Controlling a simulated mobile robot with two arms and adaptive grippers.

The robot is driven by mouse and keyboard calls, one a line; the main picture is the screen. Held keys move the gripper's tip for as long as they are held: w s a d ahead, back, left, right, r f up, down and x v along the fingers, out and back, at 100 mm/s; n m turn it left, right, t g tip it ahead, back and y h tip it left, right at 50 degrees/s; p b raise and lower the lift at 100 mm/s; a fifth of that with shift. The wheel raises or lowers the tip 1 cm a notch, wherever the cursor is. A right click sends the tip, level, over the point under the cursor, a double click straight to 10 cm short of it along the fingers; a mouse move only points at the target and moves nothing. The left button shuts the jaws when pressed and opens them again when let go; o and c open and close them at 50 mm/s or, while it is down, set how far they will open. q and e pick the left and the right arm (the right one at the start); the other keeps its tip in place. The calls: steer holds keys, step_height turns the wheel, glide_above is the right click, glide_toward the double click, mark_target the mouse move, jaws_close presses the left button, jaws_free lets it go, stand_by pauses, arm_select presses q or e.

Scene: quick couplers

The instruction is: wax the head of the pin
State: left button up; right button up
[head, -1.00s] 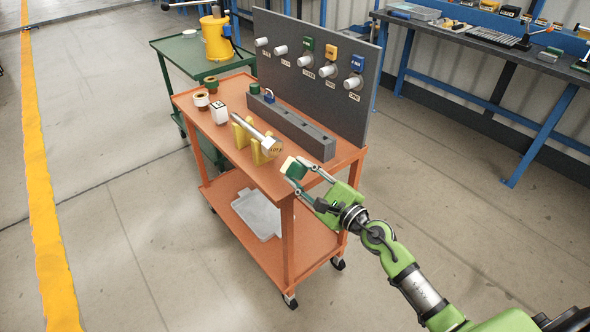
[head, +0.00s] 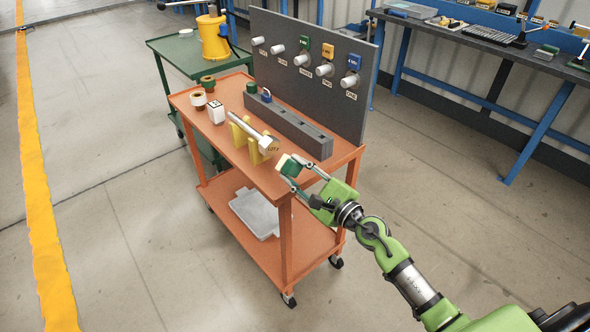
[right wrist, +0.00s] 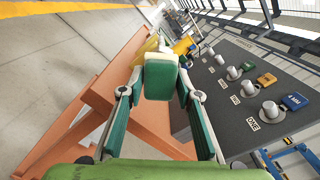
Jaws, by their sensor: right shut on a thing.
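The metal pin (head: 247,130) lies across two yellow stands (head: 256,154) on the orange cart. Its thicker head end (head: 266,142) points towards my right gripper. My right gripper (head: 292,167) is shut on a green block with a cream face (head: 291,169), just right of the pin's head. The cream face is turned towards the head, and a small gap seems to separate them. In the right wrist view the green block (right wrist: 160,77) sits between the fingertips and hides the pin; part of a yellow stand shows behind it. My left gripper is not in view.
A dark grey slotted rail (head: 290,124) and an upright panel with several knobs (head: 310,70) stand behind the pin. A white cube (head: 217,112) and small rolls stand at the cart's far left. The orange cart's (head: 268,183) near right corner lies below my gripper.

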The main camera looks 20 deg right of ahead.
steer(key=x, duration=0.4)
steer(key=shift+x, duration=0.95)
steer(key=shift+x, duration=1)
steer(key=shift+b, duration=0.3)
